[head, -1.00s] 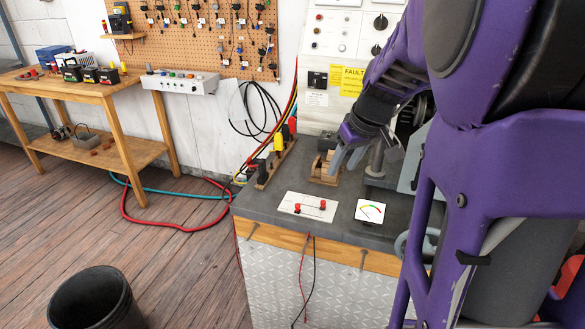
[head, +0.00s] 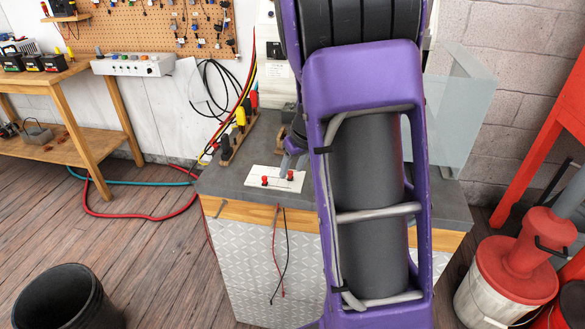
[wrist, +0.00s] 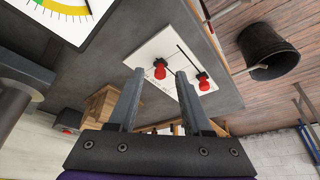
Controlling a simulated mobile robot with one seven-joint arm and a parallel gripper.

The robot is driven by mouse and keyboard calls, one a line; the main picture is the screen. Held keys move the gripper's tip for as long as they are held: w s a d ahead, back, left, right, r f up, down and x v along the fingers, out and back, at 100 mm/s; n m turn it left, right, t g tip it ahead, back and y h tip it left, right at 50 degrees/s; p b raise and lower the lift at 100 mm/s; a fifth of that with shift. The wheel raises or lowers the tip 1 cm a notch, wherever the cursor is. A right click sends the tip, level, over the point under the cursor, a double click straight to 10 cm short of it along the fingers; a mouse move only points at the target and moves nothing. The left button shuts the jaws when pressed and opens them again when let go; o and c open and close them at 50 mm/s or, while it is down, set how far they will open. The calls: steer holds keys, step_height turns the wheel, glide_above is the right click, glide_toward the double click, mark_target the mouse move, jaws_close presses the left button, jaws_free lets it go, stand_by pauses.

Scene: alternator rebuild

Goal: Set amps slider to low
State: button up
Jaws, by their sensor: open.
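The white slider panel (head: 262,187) lies on the grey bench top, with two dark slots and two red knobs. Its left red knob (head: 264,181) and right red knob (head: 290,175) both show in the head view. I cannot read which slider is amps. My gripper (head: 287,163) is at the panel's far right edge, partly hidden by my arm. In the wrist view my gripper (wrist: 160,72) is open, and one red knob (wrist: 160,64) appears between its fingertips. The other red knob (wrist: 204,84) appears just right of the right finger. I cannot tell whether a finger touches either knob.
A dial gauge (wrist: 62,15) lies beside the panel in the wrist view. A wooden block (wrist: 99,104) stands near the left finger. A rack of coloured clamps (head: 238,133) stands behind the panel. A black bucket (head: 66,302) is on the floor.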

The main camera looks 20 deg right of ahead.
steer(key=shift+c, duration=0.2)
jaws_close()
stand_by(1.1)
